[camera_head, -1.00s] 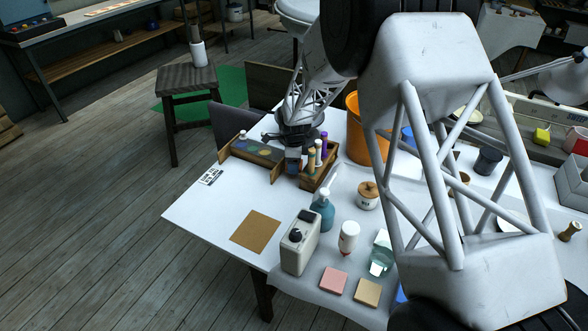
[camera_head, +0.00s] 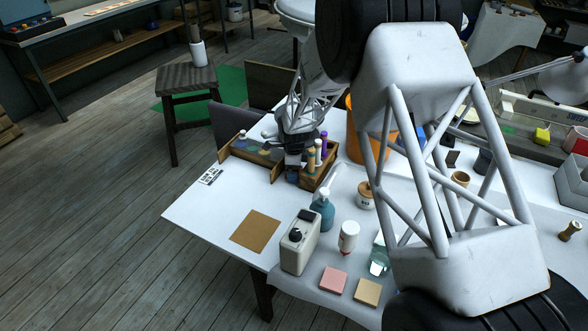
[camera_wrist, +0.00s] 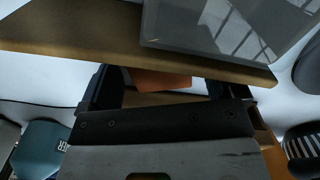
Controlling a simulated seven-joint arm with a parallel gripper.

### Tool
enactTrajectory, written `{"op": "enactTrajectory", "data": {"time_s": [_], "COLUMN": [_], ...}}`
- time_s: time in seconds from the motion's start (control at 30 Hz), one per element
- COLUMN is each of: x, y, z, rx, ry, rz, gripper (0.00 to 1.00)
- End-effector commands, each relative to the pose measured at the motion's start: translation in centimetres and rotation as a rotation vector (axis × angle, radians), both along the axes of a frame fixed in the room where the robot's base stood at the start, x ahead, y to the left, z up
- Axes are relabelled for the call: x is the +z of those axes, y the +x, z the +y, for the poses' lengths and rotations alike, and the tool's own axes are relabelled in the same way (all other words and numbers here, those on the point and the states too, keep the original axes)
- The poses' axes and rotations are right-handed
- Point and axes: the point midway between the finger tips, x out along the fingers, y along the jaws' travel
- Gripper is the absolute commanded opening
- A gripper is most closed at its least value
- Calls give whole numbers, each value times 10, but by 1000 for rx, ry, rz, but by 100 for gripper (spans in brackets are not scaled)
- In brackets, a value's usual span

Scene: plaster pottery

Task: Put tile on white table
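The white table (camera_head: 205,215) spans the middle of the head view. A pink square tile (camera_head: 333,280) and a tan square tile (camera_head: 367,291) lie flat near its front edge. My gripper (camera_head: 293,168) is low over a wooden organizer (camera_head: 322,178) towards the table's far left. In the wrist view, the dark fingers of my gripper (camera_wrist: 163,92) stand apart. A flat orange-brown piece (camera_wrist: 160,79) shows between them, partly hidden; I cannot tell whether it is a tile. The fingers do not visibly close on it.
A brown square sheet (camera_head: 256,231) lies left of a pale boxy device (camera_head: 300,243). A teal bottle (camera_head: 323,211), a white bottle (camera_head: 348,238) and a lidded jar (camera_head: 365,196) stand close by. An orange bucket (camera_head: 355,142) is behind. The table's left front is mostly clear.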

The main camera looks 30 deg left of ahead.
Motion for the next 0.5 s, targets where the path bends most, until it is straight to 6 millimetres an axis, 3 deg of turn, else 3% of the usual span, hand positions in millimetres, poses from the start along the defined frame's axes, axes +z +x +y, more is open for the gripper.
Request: {"op": "enactTrajectory", "data": {"time_s": [0.33,0.5], "x": [2,12], "y": [0,0], "z": [0,0], "rx": [0,0], "ry": [0,0], "rz": [0,-1], "gripper": [89,89]}}
